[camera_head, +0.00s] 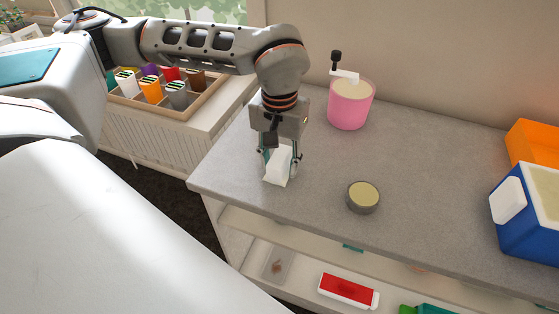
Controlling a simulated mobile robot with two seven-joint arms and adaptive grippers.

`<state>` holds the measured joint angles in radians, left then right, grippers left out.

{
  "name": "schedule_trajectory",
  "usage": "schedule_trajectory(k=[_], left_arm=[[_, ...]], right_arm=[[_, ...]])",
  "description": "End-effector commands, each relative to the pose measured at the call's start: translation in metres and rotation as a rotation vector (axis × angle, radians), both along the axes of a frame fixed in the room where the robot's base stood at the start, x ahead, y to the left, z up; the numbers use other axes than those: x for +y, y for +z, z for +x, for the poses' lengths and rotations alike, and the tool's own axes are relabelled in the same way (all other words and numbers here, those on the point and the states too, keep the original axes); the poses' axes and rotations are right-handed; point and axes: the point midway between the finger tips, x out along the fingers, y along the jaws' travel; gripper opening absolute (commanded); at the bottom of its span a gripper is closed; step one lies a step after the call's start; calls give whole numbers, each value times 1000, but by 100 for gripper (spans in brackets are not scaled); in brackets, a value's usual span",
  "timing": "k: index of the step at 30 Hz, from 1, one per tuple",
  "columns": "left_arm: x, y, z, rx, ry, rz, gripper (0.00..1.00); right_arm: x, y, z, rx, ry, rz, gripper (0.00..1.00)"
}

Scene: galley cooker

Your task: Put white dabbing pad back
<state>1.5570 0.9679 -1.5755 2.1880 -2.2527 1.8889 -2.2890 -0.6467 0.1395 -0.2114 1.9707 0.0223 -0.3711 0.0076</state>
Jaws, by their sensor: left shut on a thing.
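The white dabbing pad (278,168) is a small white block. My left gripper (279,164) points down and is shut on it, over the left part of the grey counter (310,205). The pad's lower end is close to the counter top; I cannot tell whether it touches. The fingers hide part of the pad's sides. My right gripper is not in view.
A pink pot (350,106) with a black-knobbed crank stands behind. A round tin (363,197) is to the right. A blue box (528,215) and an orange box (535,143) stand far right. A shelf below holds a red-and-white box (347,290). Mid-counter is clear.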

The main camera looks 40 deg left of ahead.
Motion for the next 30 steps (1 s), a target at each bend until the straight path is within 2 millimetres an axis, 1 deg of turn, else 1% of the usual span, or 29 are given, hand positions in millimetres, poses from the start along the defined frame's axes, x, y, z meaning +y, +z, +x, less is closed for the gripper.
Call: schedule_trajectory(k=[4, 5, 6, 7, 16, 20, 23, 30], left_arm=[[0, -4, 0, 1, 0, 0, 20], [0, -3, 0, 0, 0, 0, 43], [0, -3, 0, 0, 0, 0, 53], [0, -3, 0, 0, 0, 0, 54], [0, -2, 0, 0, 0, 0, 54], [0, 5, 0, -1, 0, 0, 54], [0, 19, 1, -4, -1, 0, 54], [-1, 69, 0, -6, 0, -1, 54]], right_arm=[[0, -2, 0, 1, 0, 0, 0], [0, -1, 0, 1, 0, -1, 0], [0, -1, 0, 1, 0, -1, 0], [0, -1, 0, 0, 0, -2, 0], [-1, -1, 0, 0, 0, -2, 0], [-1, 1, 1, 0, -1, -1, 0], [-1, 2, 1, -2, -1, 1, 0], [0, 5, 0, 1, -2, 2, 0]])
